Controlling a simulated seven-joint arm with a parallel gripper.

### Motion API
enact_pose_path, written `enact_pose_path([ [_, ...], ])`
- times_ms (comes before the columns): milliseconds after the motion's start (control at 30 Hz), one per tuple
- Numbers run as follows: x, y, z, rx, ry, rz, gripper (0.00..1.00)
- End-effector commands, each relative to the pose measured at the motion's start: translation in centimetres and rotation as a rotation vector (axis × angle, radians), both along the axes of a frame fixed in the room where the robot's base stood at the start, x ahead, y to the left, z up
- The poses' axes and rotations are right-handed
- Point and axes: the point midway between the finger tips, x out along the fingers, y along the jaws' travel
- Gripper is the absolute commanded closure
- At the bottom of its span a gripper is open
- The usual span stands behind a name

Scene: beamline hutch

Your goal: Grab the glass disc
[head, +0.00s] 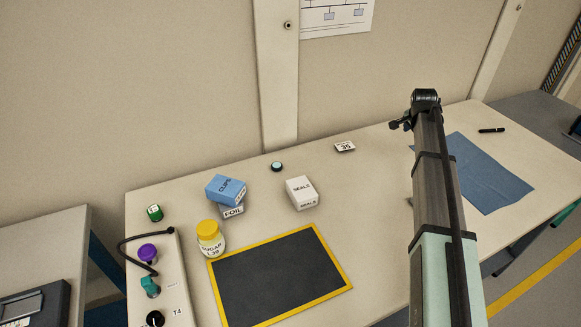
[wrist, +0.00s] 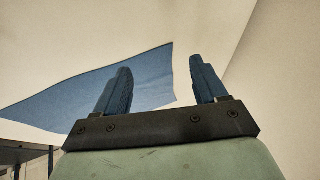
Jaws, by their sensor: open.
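A small round piece with a dark rim and a pale blue face (head: 277,166) lies on the table toward the back in the head view. It looks like the glass disc, but it is too small to be certain. It lies apart from the boxes in front of it. My gripper (wrist: 160,64) is open in the wrist view, its two dark blue fingers apart with nothing held between them. In the head view my arm stands to the right of the disc, and its fingers cannot be made out. The disc does not show in the wrist view.
A blue CLIPS box (head: 224,188) rests on a FOIL box (head: 233,211), beside a white SEALS box (head: 301,192). A yellow-lidded jar (head: 211,240) stands by a yellow-edged dark mat (head: 282,276). A tag (head: 345,146) and blue cloth (head: 486,172) lie rightward.

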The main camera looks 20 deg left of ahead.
Motion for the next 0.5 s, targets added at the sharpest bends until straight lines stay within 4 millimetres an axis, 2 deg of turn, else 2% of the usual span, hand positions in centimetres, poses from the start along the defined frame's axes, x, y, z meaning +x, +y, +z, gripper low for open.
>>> enact_pose_path([
  [33, -0.4, 3.2, 0.3, 0.018, 0.022, 0.004, 0.29],
  [100, -1.3, 6.9, 0.6, 0.041, 0.057, 0.001, 0.29],
  [267, -4.0, 15.3, 1.3, 0.084, 0.141, -0.009, 0.29],
  [500, -9.7, 27.3, 2.7, 0.118, 0.269, -0.026, 0.29],
])
